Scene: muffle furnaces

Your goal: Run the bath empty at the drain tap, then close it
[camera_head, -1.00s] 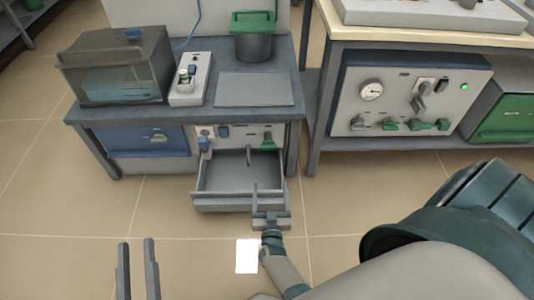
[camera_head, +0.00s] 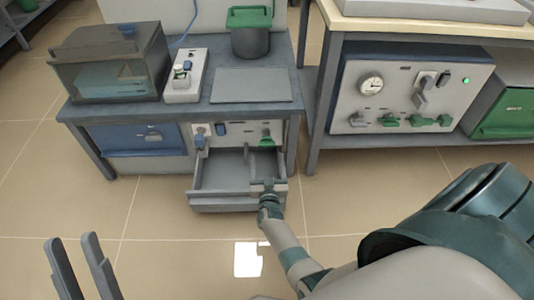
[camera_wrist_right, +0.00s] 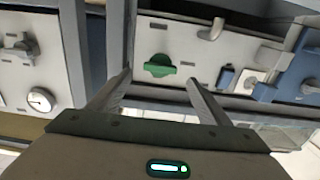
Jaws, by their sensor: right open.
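The dark see-through tank (camera_head: 112,68) that looks like the bath stands on the left bench, with a teal level inside. Under the bench top, a pale panel (camera_head: 238,131) carries a green tap handle (camera_head: 267,139) and blue handles (camera_head: 221,129). I cannot tell for sure which is the drain tap. My right gripper (camera_head: 268,184) is open and empty, above the front of the open drawer. In the right wrist view the green handle (camera_wrist_right: 160,66) shows between its spread fingers (camera_wrist_right: 158,78), beyond them and apart. My left gripper (camera_head: 72,242) is open and empty at the lower left.
The open grey drawer (camera_head: 237,201) juts out below the panel. A green-lidded pot (camera_head: 250,38) and a white switch box (camera_head: 186,77) stand on the bench. A gauge panel (camera_head: 410,95) with green taps sits on the right bench's shelf. Floor in front is clear.

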